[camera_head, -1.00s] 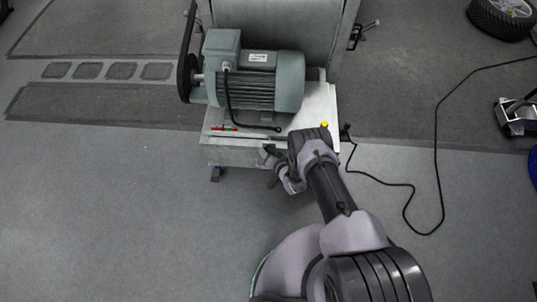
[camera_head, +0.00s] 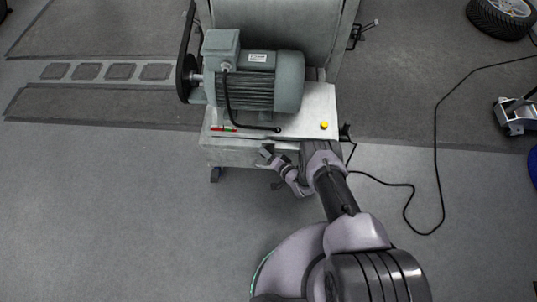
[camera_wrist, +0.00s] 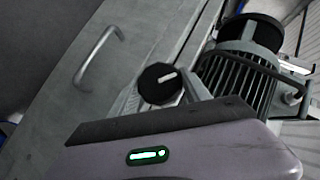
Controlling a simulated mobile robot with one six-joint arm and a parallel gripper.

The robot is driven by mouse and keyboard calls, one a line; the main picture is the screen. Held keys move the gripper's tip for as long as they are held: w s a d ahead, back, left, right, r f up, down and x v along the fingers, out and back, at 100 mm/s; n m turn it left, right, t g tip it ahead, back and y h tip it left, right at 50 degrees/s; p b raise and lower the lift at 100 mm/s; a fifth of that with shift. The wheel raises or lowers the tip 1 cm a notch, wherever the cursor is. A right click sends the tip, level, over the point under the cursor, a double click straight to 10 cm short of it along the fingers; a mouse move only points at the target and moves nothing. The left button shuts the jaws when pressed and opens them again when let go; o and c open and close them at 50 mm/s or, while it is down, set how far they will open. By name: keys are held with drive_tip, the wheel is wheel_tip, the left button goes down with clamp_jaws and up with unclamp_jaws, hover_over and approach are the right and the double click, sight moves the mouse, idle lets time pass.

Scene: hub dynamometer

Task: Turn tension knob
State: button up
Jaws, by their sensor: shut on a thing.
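The tension knob (camera_wrist: 161,84), black with a white pointer mark, shows in the wrist view on the front of the grey machine. My gripper (camera_head: 266,156) is at the machine's front edge in the head view, below the motor. In the wrist view its pale body and dark edge fill the bottom, and a grey finger shows beside the knob. The gripper is shut on the knob; the contact itself is partly hidden. I cannot make out the knob in the head view.
A grey motor (camera_head: 254,79) with a black cable sits on the machine's top plate, near a yellow button (camera_head: 324,125). A metal handle (camera_wrist: 98,55) is on the front panel in the wrist view. A black cable (camera_head: 437,150) lies on the floor to the right.

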drive_tip(key=o, duration=1.4)
drive_tip(key=p+v, duration=0.8)
drive_tip(key=v, duration=0.9)
drive_tip(key=shift+s+d+r, duration=0.1)
drive_tip(key=shift+s+d, duration=0.05)
drive_tip(key=shift+s, duration=0.05)
drive_tip(key=shift+r+p, duration=0.1)
drive_tip(key=shift+p, duration=0.2)
